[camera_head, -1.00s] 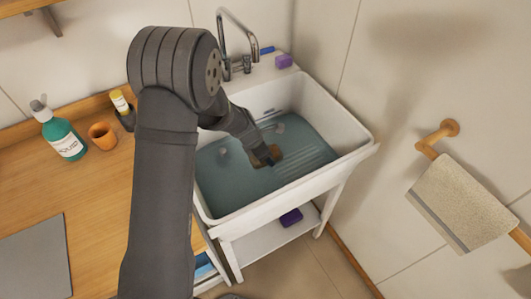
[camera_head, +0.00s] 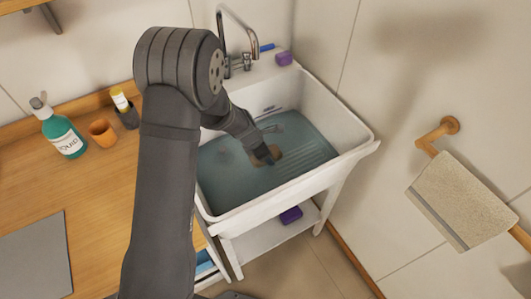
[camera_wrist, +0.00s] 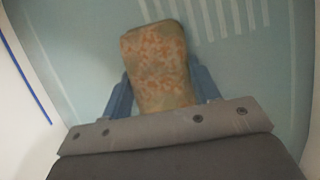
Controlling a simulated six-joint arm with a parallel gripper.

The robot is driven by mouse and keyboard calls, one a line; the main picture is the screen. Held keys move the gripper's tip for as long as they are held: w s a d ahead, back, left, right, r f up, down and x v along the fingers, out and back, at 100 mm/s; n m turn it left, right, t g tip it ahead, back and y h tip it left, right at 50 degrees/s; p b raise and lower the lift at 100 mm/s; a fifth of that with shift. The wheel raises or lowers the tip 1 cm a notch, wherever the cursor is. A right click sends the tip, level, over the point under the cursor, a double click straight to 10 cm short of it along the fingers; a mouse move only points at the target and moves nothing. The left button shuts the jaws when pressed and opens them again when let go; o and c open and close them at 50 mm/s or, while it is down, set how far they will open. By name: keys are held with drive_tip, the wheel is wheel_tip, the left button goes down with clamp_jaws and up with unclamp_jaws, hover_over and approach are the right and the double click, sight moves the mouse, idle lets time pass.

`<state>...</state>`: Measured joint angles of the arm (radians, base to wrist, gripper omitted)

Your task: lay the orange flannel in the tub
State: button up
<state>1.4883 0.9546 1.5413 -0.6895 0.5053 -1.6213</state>
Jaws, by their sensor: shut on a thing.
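The orange flannel (camera_wrist: 158,62) is a folded, orange-patterned cloth between the two blue fingers of my gripper (camera_wrist: 162,92) in the wrist view. In the head view my gripper (camera_head: 266,156) is low inside the white tub (camera_head: 285,203), at the water, with a small brownish bit of the flannel (camera_head: 275,154) showing beside it. The gripper is shut on the flannel. The tub holds blue-green water. Whether the flannel touches the tub's bottom cannot be told.
A green bottle (camera_head: 64,134) and an orange cup (camera_head: 103,133) stand on the wooden counter (camera_head: 95,210). A beige towel (camera_head: 462,201) hangs on the right wall.

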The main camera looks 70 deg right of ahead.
drive_tip(key=o, duration=1.1)
drive_tip(key=shift+c, duration=0.2)
drive_tip(key=v, duration=1.7)
drive_tip(key=shift+r, duration=0.15)
drive_tip(key=x, duration=1.7)
drive_tip(key=shift+f, duration=0.2)
drive_tip(key=shift+r, duration=0.15)
